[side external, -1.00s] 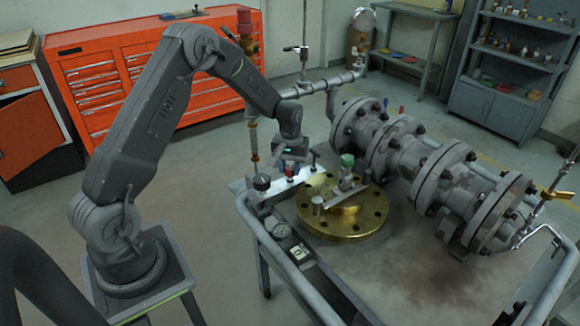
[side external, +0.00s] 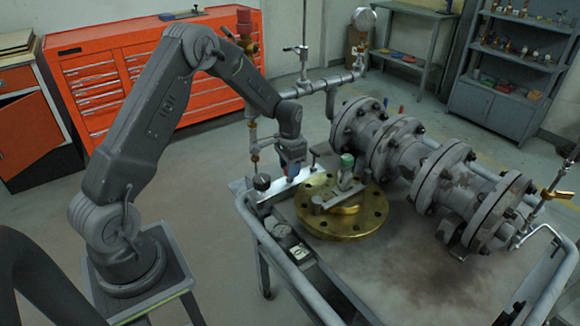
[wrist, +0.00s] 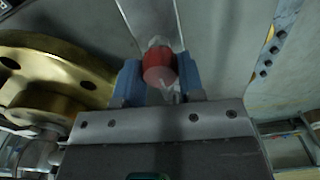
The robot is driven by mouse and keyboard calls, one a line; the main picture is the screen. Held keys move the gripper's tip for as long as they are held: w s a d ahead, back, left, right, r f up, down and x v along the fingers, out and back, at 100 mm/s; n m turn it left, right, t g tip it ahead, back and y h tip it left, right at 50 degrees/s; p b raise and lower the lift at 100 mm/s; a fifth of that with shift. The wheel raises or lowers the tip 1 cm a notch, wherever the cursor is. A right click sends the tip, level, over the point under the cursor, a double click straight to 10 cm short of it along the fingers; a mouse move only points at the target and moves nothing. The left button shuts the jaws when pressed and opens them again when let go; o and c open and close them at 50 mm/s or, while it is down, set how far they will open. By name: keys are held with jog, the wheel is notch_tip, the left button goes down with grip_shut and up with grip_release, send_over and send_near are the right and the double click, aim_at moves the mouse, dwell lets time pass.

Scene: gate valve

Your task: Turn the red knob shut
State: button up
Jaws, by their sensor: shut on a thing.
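The red knob (wrist: 160,73) is a small round knob on a pale metal plate (wrist: 152,20) in the wrist view. My gripper (wrist: 160,80) has its two blue fingers on either side of the knob, shut on it. In the side view my gripper (side external: 292,170) points down at the metal plate (side external: 285,188), to the left of the brass flange. There the knob is hidden behind the fingers.
A brass flange (side external: 370,220) with a green-topped fitting (side external: 347,162) stands close to the right of my gripper. A large grey flanged pipe (side external: 405,155) lies behind and right.

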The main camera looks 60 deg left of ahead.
jog(key=shift+m, duration=0.4)
jog(key=o, duration=0.9)
jog(key=shift+r, duration=0.1)
notch_tip(320, 180, up, 14)
jog(key=shift+f, duration=0.15)
